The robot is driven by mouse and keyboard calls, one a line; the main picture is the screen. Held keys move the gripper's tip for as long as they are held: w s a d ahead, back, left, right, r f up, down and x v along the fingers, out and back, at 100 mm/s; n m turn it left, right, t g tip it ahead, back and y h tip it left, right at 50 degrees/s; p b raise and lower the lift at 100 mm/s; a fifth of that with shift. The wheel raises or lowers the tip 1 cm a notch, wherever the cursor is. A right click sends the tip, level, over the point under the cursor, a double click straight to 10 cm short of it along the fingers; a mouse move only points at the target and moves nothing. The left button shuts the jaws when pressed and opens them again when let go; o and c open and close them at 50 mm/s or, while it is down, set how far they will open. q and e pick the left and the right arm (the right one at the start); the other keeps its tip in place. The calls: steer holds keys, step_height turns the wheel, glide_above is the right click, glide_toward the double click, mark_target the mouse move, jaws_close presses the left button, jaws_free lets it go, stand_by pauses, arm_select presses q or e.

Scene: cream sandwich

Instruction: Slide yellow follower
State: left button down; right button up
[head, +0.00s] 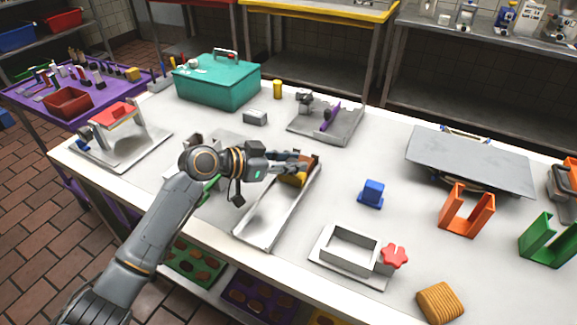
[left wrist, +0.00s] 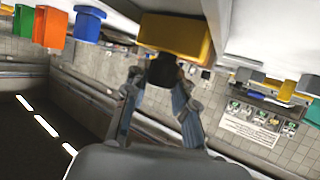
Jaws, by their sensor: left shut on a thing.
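The yellow follower (head: 294,180) is a yellow block at the far end of a long, shallow metal tray (head: 262,222), partly hidden by my left gripper. My left gripper (head: 303,163) reaches over the tray from the left. In the left wrist view, the yellow follower (left wrist: 174,34) is large at the top, with a dark knob (left wrist: 164,70) on it. The fingers of my left gripper (left wrist: 160,88) are shut on this knob. A brownish piece (head: 312,160) shows at the tray's far end, partly hidden. My right gripper is not in view.
A blue block (head: 371,193) stands right of the tray. A square metal frame (head: 351,249) with a red knob (head: 394,256) lies nearer the front. A metal stand with a purple part (head: 330,116) is behind. The near part of the tray is empty.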

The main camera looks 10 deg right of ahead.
mark_target(293, 159)
arm_select(q)
steer(key=shift+w+r, duration=0.15)
steer(key=shift+r, duration=0.1)
steer(key=c, duration=1.3)
jaws_free()
steer(key=shift+d, duration=0.1)
steer(key=shift+o, duration=1.2)
steer(key=shift+w+d+f, duration=0.1)
steer(key=shift+d+f, duration=0.1)
steer(key=shift+r, duration=0.2)
step_height(293, 159, up, 10)
steer(key=shift+f, duration=0.2)
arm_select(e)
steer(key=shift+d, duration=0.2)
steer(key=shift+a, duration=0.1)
